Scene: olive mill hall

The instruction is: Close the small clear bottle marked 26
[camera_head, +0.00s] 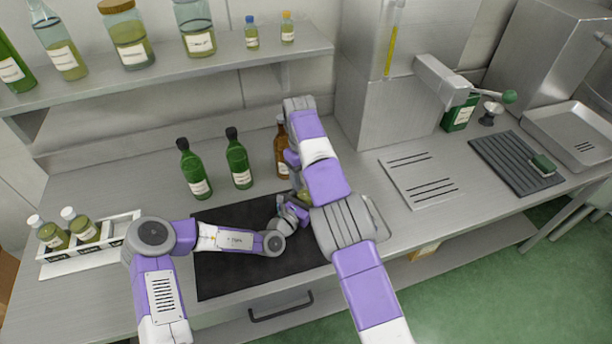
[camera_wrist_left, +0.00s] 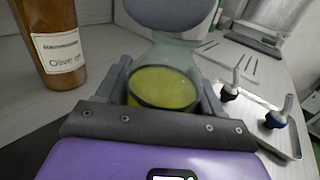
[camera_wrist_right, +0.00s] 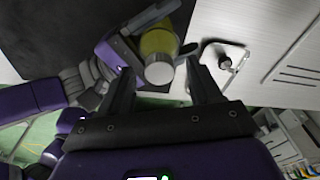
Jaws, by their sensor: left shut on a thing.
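The small clear bottle (camera_wrist_left: 163,88) holds yellow-green liquid and sits between my left gripper's jaws, which are shut on it. Its number cannot be read. In the right wrist view the bottle (camera_wrist_right: 158,42) shows a pale round top (camera_wrist_right: 159,73), apparently a cap; how tightly it sits cannot be told. In the left wrist view a large grey round top fills the upper edge. My left gripper (camera_wrist_right: 140,45) is over the black mat. My right gripper (camera_wrist_right: 160,72) is open, its fingers on either side of the top in view, apparently not touching. In the head view my right arm mostly hides the bottle.
A black mat (camera_head: 225,275) lies on the steel bench. A brown bottle (camera_head: 281,148) and two green bottles (camera_head: 239,160) stand behind. A small tray (camera_wrist_left: 290,146) holds two pourers (camera_wrist_left: 231,88). A white rack (camera_head: 112,236) with two capped bottles is at left.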

